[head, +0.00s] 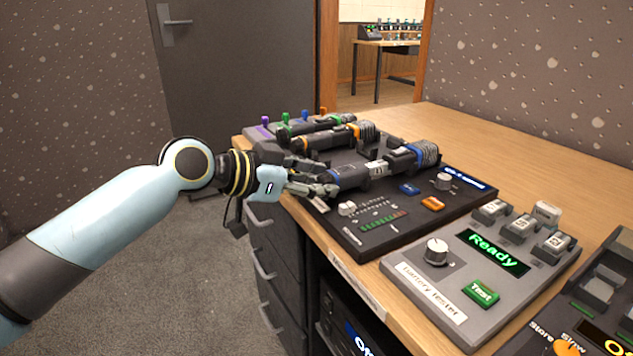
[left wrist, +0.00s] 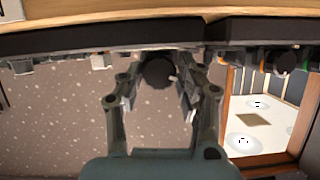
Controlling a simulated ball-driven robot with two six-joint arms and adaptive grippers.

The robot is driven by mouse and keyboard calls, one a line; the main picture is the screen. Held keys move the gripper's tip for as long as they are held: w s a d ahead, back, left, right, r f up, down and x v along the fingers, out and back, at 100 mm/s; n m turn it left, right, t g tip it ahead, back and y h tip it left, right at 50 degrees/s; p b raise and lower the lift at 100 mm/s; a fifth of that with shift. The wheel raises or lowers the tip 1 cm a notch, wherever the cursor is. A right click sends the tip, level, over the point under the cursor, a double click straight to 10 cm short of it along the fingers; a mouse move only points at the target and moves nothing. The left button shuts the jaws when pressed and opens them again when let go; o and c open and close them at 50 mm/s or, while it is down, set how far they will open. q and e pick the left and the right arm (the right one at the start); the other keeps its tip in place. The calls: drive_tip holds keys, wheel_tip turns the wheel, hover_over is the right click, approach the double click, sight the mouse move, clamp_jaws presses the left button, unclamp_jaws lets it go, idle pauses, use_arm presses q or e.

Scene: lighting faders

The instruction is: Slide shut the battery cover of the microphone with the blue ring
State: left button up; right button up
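The microphone with the blue ring (head: 350,178) lies on the dark console (head: 400,226), its ringed head (head: 424,153) to the right and its tail to the left. A small pale patch shows midway along its body; I cannot make out how far the battery cover is open. My left gripper (head: 326,186) is at the tail end of this microphone. In the left wrist view its two fingers (left wrist: 160,88) stand apart, with a dark round end (left wrist: 158,70) between or just beyond them. Contact cannot be told. My right gripper is not in view.
Microphones with an orange ring (head: 325,140) and a green ring (head: 310,127) lie behind, close to my left gripper. A grey battery tester (head: 450,310) reading "Ready" stands in front right. The wooden table (head: 510,160) is clear at the back right.

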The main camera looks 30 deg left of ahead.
use_arm(q)
drive_tip(key=c, duration=0.4)
drive_tip(key=o, duration=0.8)
drive_tip(key=shift+c, duration=0.2)
drive_tip(key=shift+s, duration=0.1)
